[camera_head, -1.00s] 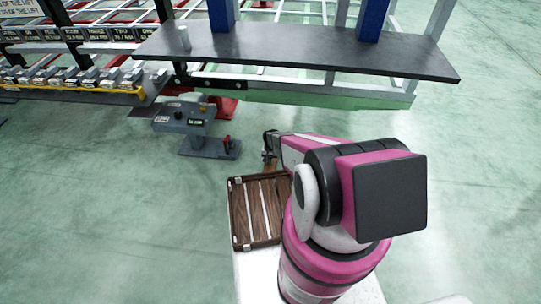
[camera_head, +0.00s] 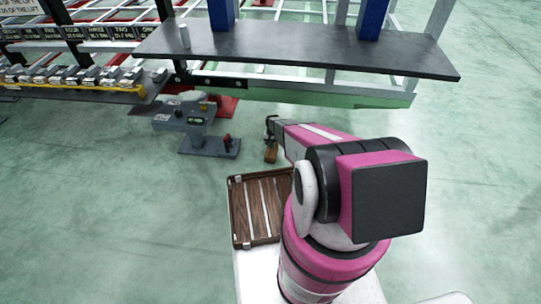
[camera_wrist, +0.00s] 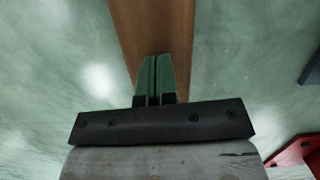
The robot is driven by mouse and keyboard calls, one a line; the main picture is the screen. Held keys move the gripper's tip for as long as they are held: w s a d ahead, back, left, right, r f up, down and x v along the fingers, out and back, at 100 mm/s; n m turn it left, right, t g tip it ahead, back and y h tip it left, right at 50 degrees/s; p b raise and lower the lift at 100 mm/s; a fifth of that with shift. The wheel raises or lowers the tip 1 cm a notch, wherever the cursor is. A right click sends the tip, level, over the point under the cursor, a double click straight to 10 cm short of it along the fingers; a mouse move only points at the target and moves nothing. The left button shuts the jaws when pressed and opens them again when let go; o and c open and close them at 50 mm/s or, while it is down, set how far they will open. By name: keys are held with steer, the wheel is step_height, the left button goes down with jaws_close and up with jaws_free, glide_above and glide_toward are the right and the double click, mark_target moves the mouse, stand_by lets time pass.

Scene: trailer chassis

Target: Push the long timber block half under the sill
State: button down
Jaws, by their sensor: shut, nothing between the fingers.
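The long timber block (camera_head: 271,154) is a brown wooden piece on the floor just beyond my wooden tray, mostly hidden by my arm in the head view. In the wrist view the timber block (camera_wrist: 152,28) runs from the top edge down to behind my gripper (camera_wrist: 157,60). My gripper's green fingers are together, with nothing between them, and overlap the near part of the block; whether they touch it I cannot tell. In the head view my gripper (camera_head: 270,128) is near the block. The sill (camera_head: 330,95) is the green-edged rail under the dark deck, beyond my gripper.
A grey stand with a control box (camera_head: 190,120) is on the floor left of my gripper. A dark deck (camera_head: 300,48) overhangs the sill. A slatted wooden tray (camera_head: 240,225) lies in front. The green floor to the right is clear.

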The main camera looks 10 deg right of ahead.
steer(key=w+d, duration=0.1)
steer(key=w, duration=0.3)
steer(key=w+d+f, duration=0.1)
steer(key=w, duration=0.2)
steer(key=w+d, duration=0.1)
steer(key=w, duration=0.3)
steer(key=shift+w+d+f, duration=0.15)
steer(key=shift+w+f, duration=0.15)
steer(key=shift+f, duration=0.05)
steer(key=shift+r, duration=0.15)
steer(key=shift+s+r, duration=0.1)
steer(key=shift+r, duration=0.85)
steer(key=r, duration=0.4)
steer(key=shift+s+a, duration=0.35)
steer(key=s+a+r, duration=0.5)
steer(key=a+r, duration=0.2)
steer(key=a, duration=0.3)
steer(key=s+d+r+n+t, duration=0.1)
steer(key=s+d+r, duration=0.1)
steer(key=s+r, duration=1.6)
steer(key=s+d+r+n+t, duration=0.1)
steer(key=s+d+r+n, duration=0.1)
steer(key=s+r, duration=1.7)
steer(key=shift+d+r+h, duration=0.3)
steer(key=shift+d+r, duration=0.25)
steer(key=shift+r, duration=0.1)
